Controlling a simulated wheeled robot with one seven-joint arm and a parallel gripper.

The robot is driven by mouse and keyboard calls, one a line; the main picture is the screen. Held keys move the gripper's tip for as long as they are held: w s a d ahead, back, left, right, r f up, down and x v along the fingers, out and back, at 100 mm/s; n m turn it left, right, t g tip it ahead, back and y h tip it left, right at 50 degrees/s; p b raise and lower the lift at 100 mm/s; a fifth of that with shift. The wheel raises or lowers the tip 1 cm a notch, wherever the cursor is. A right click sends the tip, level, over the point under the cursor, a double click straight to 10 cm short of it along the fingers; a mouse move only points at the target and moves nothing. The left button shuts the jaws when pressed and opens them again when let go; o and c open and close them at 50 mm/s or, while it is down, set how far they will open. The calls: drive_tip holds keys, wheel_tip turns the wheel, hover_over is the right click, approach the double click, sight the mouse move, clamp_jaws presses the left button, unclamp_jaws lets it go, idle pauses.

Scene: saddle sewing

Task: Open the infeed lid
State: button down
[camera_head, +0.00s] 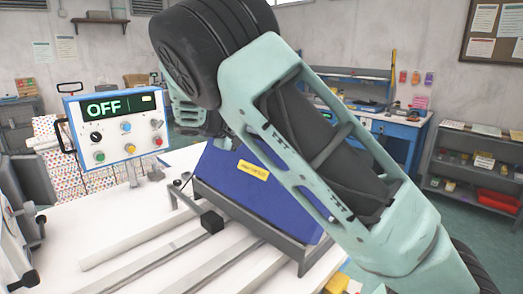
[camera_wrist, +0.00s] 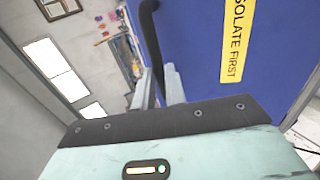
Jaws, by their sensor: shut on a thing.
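The infeed lid is a blue panel (camera_head: 232,183) with a yellow label, slanting up from a grey frame on the white machine table. My arm covers much of it in the head view. In the wrist view the lid (camera_wrist: 200,50) fills the right side, with its label reading "ISOLATE FIRST" (camera_wrist: 236,38). A black bar handle (camera_wrist: 149,30) stands along its left side. My gripper (camera_wrist: 157,84) is shut on this handle.
A control box (camera_head: 115,125) reading "OFF" stands at the left of the table. The grey frame (camera_head: 250,225) and white rails (camera_head: 150,240) lie below the lid. A blue workbench (camera_head: 400,125) and a grey shelf (camera_head: 475,165) stand farther back at the right.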

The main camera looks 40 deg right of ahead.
drive_tip(key=s+a+r+h+b, duration=0.1)
drive_tip(key=a+h, duration=0.3)
drive_tip(key=a, duration=0.4)
drive_tip(key=shift+t+b, duration=0.3)
drive_tip(key=shift+b, duration=0.55)
drive_tip(key=c, duration=1.5)
unclamp_jaws()
drive_tip(key=shift+a, duration=0.1)
drive_tip(key=shift+o, duration=0.2)
drive_tip(key=s+a+r+b, duration=0.1)
drive_tip(key=s+a+b, duration=0.1)
drive_tip(key=a, duration=1.5)
drive_tip(key=shift+s+b, duration=0.25)
drive_tip(key=shift+b, duration=0.05)
